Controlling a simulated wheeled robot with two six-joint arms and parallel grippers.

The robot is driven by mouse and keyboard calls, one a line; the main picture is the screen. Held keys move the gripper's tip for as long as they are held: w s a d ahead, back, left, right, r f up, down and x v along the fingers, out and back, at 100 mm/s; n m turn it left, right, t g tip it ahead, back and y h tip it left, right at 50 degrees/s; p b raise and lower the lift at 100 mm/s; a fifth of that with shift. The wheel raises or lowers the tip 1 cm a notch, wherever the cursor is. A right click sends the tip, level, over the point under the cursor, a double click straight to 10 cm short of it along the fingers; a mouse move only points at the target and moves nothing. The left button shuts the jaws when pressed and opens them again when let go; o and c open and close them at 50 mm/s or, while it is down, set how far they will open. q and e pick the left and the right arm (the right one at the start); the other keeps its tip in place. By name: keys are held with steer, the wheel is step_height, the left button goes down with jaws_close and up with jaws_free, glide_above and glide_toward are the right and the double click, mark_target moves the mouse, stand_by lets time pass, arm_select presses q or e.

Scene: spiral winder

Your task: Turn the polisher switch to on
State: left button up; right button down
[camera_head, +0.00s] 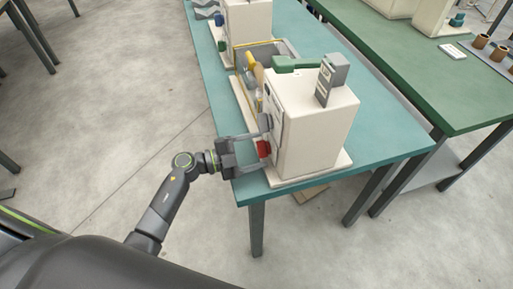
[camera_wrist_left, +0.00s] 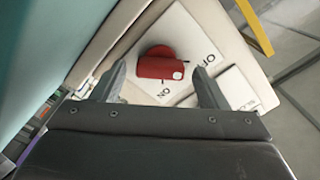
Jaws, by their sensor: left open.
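The polisher is a cream box-shaped machine (camera_head: 315,125) at the near end of the teal table. Its red switch (camera_head: 263,148) is on the side facing my left arm. In the left wrist view the red switch (camera_wrist_left: 163,66) is a knob with a raised bar, on a white plate with OFF and ON printed beside it. I cannot tell for sure which label it points at. My left gripper (camera_head: 260,145) is open, its fingers on either side of the switch; in the wrist view the gripper (camera_wrist_left: 163,83) shows no clear contact with it. My right gripper is not in view.
The teal table (camera_head: 395,140) carries another cream machine (camera_head: 248,20) farther back. A green table (camera_head: 405,70) stands to the right.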

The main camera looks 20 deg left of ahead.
arm_select(q)
steer(key=shift+w+d, duration=0.15)
steer(key=shift+d, duration=0.05)
steer(key=c, duration=1)
